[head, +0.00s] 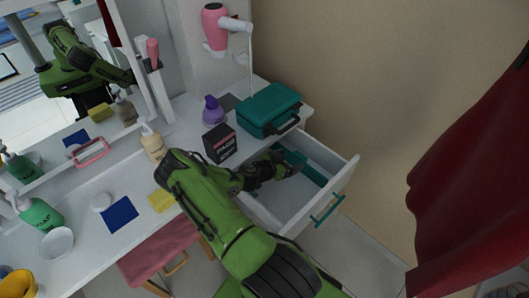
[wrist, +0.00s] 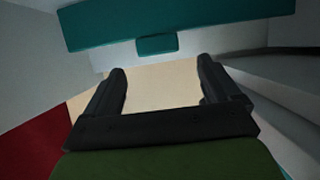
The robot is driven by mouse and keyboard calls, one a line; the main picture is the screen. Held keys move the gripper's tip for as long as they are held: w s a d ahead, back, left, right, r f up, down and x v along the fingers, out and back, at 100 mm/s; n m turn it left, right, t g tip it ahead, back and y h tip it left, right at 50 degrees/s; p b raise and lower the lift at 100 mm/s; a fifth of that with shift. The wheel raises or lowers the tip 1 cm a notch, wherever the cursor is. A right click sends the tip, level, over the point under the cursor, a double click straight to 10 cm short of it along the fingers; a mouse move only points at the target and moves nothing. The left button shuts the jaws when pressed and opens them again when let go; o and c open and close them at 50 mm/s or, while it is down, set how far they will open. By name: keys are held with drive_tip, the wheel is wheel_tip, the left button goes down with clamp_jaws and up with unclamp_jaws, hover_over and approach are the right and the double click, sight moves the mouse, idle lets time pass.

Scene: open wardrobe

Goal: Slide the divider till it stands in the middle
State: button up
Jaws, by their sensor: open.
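The teal divider (head: 311,174) stands in the open white drawer (head: 340,178), partly hidden by my gripper. In the wrist view the divider (wrist: 200,27) is a wide teal bar across the top, with a small teal tab (wrist: 157,44) under its middle. My gripper (head: 292,164) reaches into the drawer beside the divider. In the wrist view my gripper (wrist: 164,78) is open, with nothing between its fingers. The tab lies beyond the fingertips and between them sideways. I cannot tell whether any part touches.
A teal case (head: 268,108) and a black box (head: 220,143) stand on the white counter beside the drawer. The drawer front carries a teal handle (head: 327,211). A red curtain (head: 475,170) hangs at the right. The floor beyond the drawer looks clear.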

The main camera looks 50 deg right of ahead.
sight(299, 156)
drive_tip(key=shift+d+f, duration=0.25)
drive_tip(key=b+x, duration=0.1)
drive_tip(key=x, duration=0.6)
drive_tip(key=shift+s+r, duration=0.15)
drive_tip(key=c, duration=1.4)
drive_tip(key=a, duration=0.3)
drive_tip(key=w+a, duration=0.1)
drive_tip(key=a, duration=0.2)
drive_tip(key=a+b, duration=0.1)
drive_tip(key=a, duration=0.2)
drive_tip(key=shift+w, duration=0.2)
drive_tip(key=o, duration=1.4)
drive_tip(key=shift+r, duration=0.1)
